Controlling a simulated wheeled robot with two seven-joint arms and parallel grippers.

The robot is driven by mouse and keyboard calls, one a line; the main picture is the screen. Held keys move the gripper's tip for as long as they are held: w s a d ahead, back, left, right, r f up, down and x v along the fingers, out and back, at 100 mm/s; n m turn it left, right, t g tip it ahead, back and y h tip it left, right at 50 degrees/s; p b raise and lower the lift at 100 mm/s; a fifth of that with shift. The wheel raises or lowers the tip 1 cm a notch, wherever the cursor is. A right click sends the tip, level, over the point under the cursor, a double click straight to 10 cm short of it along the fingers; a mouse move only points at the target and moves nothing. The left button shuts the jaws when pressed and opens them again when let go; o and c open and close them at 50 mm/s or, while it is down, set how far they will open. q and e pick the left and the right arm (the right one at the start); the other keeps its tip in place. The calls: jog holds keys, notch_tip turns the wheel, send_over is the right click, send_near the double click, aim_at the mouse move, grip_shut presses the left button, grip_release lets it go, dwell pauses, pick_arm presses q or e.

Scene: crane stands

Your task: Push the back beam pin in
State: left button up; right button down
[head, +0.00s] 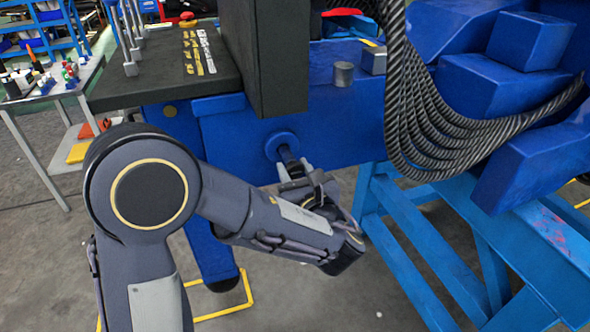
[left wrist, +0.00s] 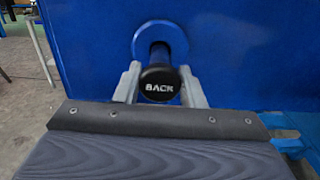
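The back beam pin (left wrist: 158,84) sticks out of a round blue collar (left wrist: 160,42) on the blue beam, its black end cap marked BACK facing the left wrist camera. In the head view the dark pin (head: 290,160) comes out of the collar (head: 281,144) below the black post. My left gripper (head: 295,180) is at the pin's outer end. In the left wrist view its two grey fingers (left wrist: 160,88) lie on either side of the pin, close against the cap. A length of pin shows between cap and collar. My right gripper is not in view.
The blue beam (head: 345,125) carries a small metal cylinder (head: 343,74) on top. Thick black cables (head: 425,120) hang to the right above a light blue stand (head: 440,250). A black-topped table (head: 165,62) and a tool bench (head: 50,80) are at left.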

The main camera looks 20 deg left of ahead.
aim_at(291, 162)
pick_arm(q)
grip_shut()
jog(key=x, duration=0.4)
jog(key=shift+w+a+r, duration=0.1)
jog(key=shift+w+a, duration=0.15)
jog(key=o, duration=0.5)
grip_release()
jog(key=o, duration=0.3)
jog(key=shift+w, duration=0.2)
jog(key=shift+s, duration=0.15)
